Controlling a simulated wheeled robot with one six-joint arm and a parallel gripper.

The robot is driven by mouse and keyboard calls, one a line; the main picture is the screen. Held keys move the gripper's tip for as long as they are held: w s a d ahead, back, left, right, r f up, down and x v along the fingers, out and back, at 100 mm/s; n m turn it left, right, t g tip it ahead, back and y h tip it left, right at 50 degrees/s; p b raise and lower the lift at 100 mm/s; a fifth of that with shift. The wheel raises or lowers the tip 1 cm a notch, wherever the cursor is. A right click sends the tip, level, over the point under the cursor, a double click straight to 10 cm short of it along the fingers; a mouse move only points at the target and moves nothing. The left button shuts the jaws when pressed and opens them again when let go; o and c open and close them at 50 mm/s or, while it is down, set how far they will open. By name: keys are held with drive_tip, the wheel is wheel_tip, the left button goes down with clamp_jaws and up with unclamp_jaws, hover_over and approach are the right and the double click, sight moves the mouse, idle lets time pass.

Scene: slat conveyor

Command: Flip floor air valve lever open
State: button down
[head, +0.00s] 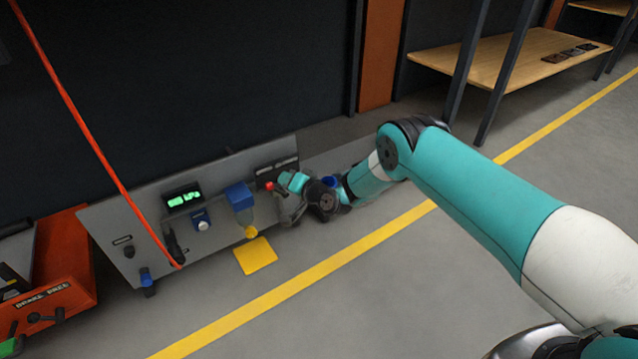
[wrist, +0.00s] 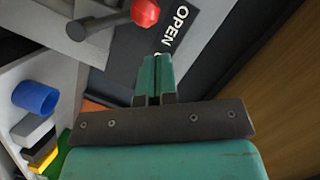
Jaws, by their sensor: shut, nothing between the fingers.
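A black label reading OPEN (wrist: 175,29) lies just right of the knob. My gripper (wrist: 157,62) is shut and empty, its teal fingertips together just below the knob and the label, apart from the knob in the picture. In the head view the red knob (head: 269,185) is at the right end of the grey panel (head: 112,212), just left of my gripper. The lever's arm is hard to make out there.
The panel also carries a green display (head: 184,199), a blue box (head: 240,196) and a black handle (head: 174,246). A blue cup-like cylinder (wrist: 35,97) is left in the wrist view. Open floor lies before the panel.

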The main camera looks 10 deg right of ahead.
drive_tip(key=p+v, duration=0.4)
drive_tip(key=v, duration=0.6)
drive_tip(key=shift+s+d+r+p, duration=0.2)
drive_tip(key=shift+d+r+p, duration=0.05)
drive_tip(key=shift+p, duration=0.15)
drive_tip(key=s+a+r+n+g+p, duration=0.1)
drive_tip(key=s+a+r+n+g, duration=0.15)
drive_tip(key=r, duration=0.55)
drive_tip(key=s+a+r+n+g+y, duration=0.1)
drive_tip(key=s+a+r+n+g, duration=0.15)
drive_tip(key=r, duration=0.65)
drive_tip(key=s+a+r+n+g+p, duration=0.1)
drive_tip(key=s+r+n+g, duration=0.15)
drive_tip(key=r, duration=0.55)
drive_tip(key=s+d+r+n+g+h+p, duration=0.15)
drive_tip(key=s+d+r, duration=0.3)
drive_tip(key=s, duration=0.55)
drive_tip(key=s+d+r+g+h, duration=0.25)
drive_tip(key=s+r, duration=0.25)
drive_tip(key=s, duration=0.5)
drive_tip(key=s+d+r+n+g+h+p, duration=0.1)
drive_tip(key=s+d+r+h, duration=0.3)
drive_tip(key=s, duration=0.7)
wheel_tip(320, 180, up, 38)
drive_tip(key=y+p, duration=0.1)
drive_tip(key=p, duration=3.5)
drive_tip(key=shift+w+p, duration=0.35)
drive_tip(key=shift+p, duration=0.05)
